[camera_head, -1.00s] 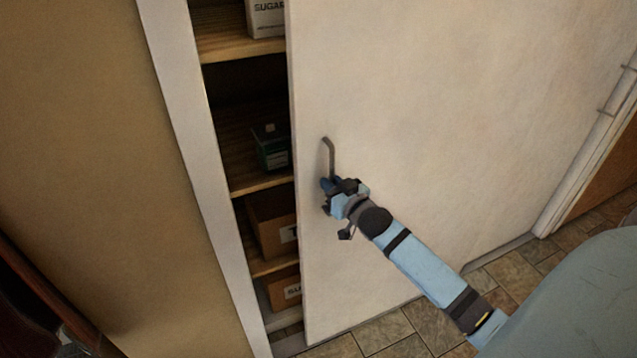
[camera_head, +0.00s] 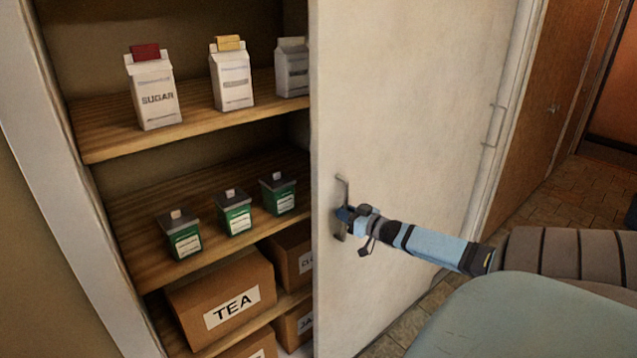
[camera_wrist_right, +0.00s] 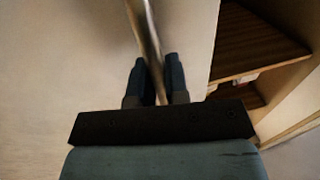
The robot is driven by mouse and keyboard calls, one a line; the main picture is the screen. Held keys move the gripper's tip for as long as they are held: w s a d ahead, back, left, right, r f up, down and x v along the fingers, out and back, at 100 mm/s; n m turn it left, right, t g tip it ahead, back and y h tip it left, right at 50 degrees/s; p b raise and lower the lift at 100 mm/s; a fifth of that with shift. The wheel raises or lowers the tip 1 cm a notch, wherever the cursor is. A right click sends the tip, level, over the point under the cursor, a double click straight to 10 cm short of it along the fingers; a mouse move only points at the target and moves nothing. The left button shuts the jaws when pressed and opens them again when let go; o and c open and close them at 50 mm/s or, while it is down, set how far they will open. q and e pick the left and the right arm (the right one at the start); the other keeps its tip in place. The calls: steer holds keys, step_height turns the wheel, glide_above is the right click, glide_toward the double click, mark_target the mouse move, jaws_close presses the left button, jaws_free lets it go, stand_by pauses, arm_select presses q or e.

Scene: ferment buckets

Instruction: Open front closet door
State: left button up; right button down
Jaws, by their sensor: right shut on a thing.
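The white closet door (camera_head: 405,110) stands partly open, hinged on its right side in the head view. Its metal handle (camera_head: 342,186) is near the door's left edge. My right gripper (camera_head: 345,215) is shut on the handle. In the right wrist view the two dark blue fingers (camera_wrist_right: 155,82) sit on either side of the handle bar (camera_wrist_right: 147,45), with the door face (camera_wrist_right: 60,80) behind. My left gripper is not in view.
The closet's wooden shelves (camera_head: 120,136) show at left, with sugar cartons (camera_head: 153,95), green tins (camera_head: 236,214) and cardboard boxes (camera_head: 225,300). Tiled floor (camera_head: 415,322) lies below the door. A brown door (camera_head: 562,90) is at the far right.

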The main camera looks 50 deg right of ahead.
mark_target(356, 197)
steer(key=d, duration=0.3)
steer(key=s+d, duration=0.1)
steer(key=d, duration=0.2)
steer(key=s+d+b, duration=0.1)
steer(key=d, duration=0.2)
steer(key=shift+s+d, duration=0.1)
steer(key=shift+d, duration=0.1)
steer(key=c, duration=1.1)
jaws_free()
steer(key=shift+c, duration=0.2)
steer(key=shift+s, duration=0.1)
steer(key=s+p, duration=0.1)
steer(key=s, duration=1.2)
steer(key=shift+s+a, duration=0.25)
steer(key=shift+s, duration=0.05)
